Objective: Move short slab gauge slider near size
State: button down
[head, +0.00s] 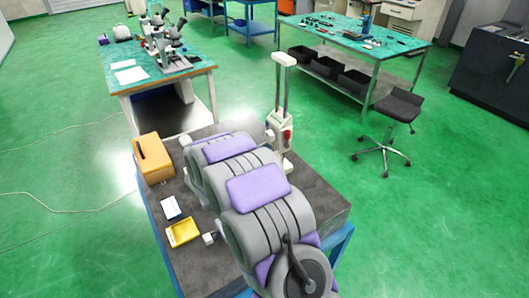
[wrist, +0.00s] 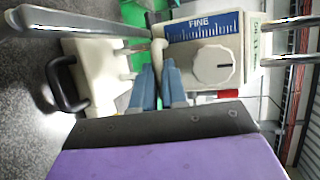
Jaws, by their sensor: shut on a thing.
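The slab gauge (head: 282,125) stands on the dark bench top in the head view, with two upright posts, a white top block (head: 284,60) and a red spot low on its body. In the wrist view its body shows sideways, with a blue FINE scale (wrist: 204,27) and a round white knob (wrist: 212,66). My gripper (wrist: 158,68) is shut on a short pale peg (wrist: 158,48) beside the FINE panel, which looks like part of the slider. The fingertips hide part of the peg. In the head view my arm hides the gripper.
On the same bench (head: 225,268) are an orange box (head: 153,160), a white card (head: 170,208) and a yellow tray (head: 183,232). A microscope table (head: 195,68) stands behind at left. A stool (head: 398,108) stands at right on open green floor.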

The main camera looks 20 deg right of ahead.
jog(key=c, duration=1.2)
grip_release()
jog(key=shift+a, duration=0.45)
jog(key=shift+d, duration=0.1)
jog(key=shift+r, duration=0.1)
jog(key=p+v, duration=0.1)
jog(key=v, duration=1.6)
jog(key=shift+a+p, duration=0.3)
jog(key=shift+p, duration=0.1)
